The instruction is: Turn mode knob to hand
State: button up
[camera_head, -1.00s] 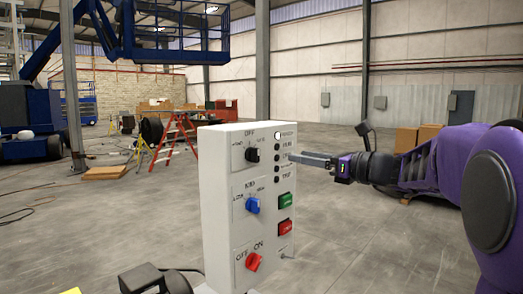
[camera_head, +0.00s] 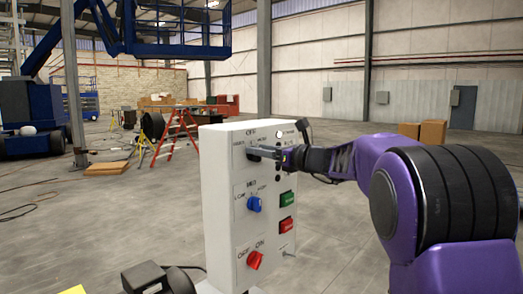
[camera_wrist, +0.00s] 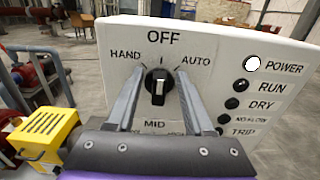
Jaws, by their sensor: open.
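The black mode knob (camera_wrist: 158,86) is at the top of the white control box, under the labels HAND, OFF and AUTO. Its white mark looks roughly upright, near OFF. My gripper (camera_wrist: 160,82) is open, with one finger on each side of the knob in the wrist view. Whether the fingers touch the knob cannot be told. In the head view my gripper (camera_head: 262,153) reaches the box (camera_head: 222,215) from the right and mostly hides the knob.
Below sit a blue knob (camera_head: 254,204), a red knob (camera_head: 254,260), a green button (camera_head: 287,199) and a red button (camera_head: 286,225). Indicator lamps, with POWER (camera_wrist: 252,63) white, run along the right. A yellow machine part (camera_wrist: 40,132) is left in the wrist view.

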grip_shut()
jog(key=shift+s+f+n+b, duration=0.1)
jog(key=shift+n+b, duration=0.2)
jog(key=shift+b, duration=0.1)
jog(key=shift+s+a+f+n+b, duration=0.1)
jog(key=shift+s+n+b, duration=0.05)
jog(key=shift+n+b, duration=1.25)
jog(key=shift+s+a+f+n+b, duration=0.1)
jog(key=shift+n+b, duration=1.25)
jog(key=shift+b, duration=0.05)
jog(key=shift+s+a+n+b, duration=0.1)
jog(key=shift+s+n+b, duration=0.05)
jog(key=shift+n+b, duration=1.25)
jog(key=shift+r, duration=0.1)
